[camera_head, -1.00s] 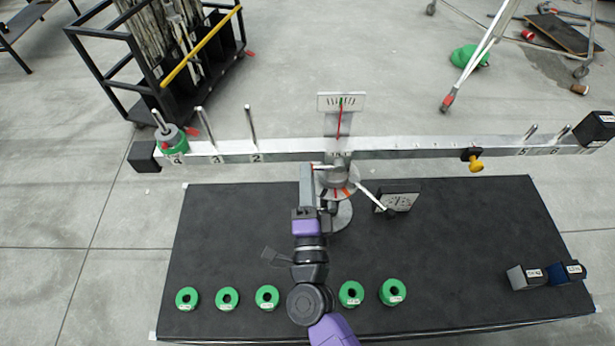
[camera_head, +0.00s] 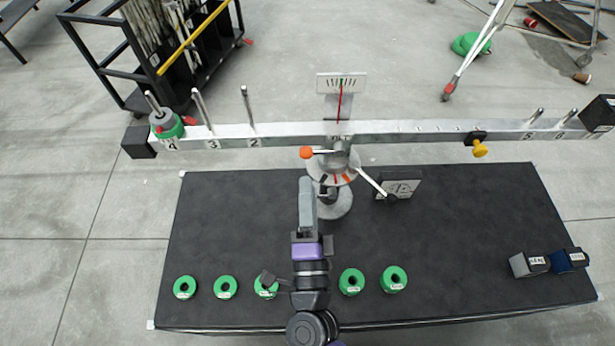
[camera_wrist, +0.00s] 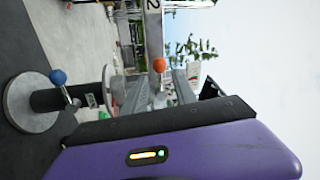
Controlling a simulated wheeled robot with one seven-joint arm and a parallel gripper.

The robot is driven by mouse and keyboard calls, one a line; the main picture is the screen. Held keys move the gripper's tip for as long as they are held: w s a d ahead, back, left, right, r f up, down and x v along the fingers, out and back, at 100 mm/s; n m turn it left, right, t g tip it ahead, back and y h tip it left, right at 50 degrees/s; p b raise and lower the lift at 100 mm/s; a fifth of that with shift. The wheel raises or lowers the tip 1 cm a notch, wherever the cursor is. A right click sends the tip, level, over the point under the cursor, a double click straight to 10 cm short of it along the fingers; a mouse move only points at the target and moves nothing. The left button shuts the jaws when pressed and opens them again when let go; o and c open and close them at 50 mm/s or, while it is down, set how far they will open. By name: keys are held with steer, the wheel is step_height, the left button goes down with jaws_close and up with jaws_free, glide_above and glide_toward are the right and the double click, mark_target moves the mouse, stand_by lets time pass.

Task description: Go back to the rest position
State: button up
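My gripper (camera_head: 306,183) points away from me over the black table (camera_head: 250,215), just in front of the balance stand (camera_head: 333,203). In the wrist view its two grey fingers (camera_wrist: 160,88) stand apart, with nothing held between them. The orange knob (camera_head: 306,152) on the balance's hub is beyond the fingertips and apart from them. In the wrist view the orange knob (camera_wrist: 159,64) shows between and past the fingers. My arm reaches in from the bottom edge.
A long white balance beam (camera_head: 400,133) with numbered pegs spans the scene. A green-based weight (camera_head: 166,125) sits on peg 4. Several green rings (camera_head: 225,287) line the table's front, partly beneath my arm. Two boxes (camera_head: 530,264) (camera_head: 569,259) stand at the right.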

steer(key=shift+s+f, duration=0.1)
steer(key=shift+s, duration=0.4)
steer(key=s+d+r+n+g, duration=0.2)
steer(key=s+d+n, duration=0.6)
steer(key=s, duration=0.6)
steer(key=s+d+r+n+g, duration=0.2)
steer(key=s+d+n, duration=0.6)
steer(key=s, duration=0.5)
steer(key=shift+s+d+g+y, duration=0.4)
steer(key=shift+d+g, duration=0.3)
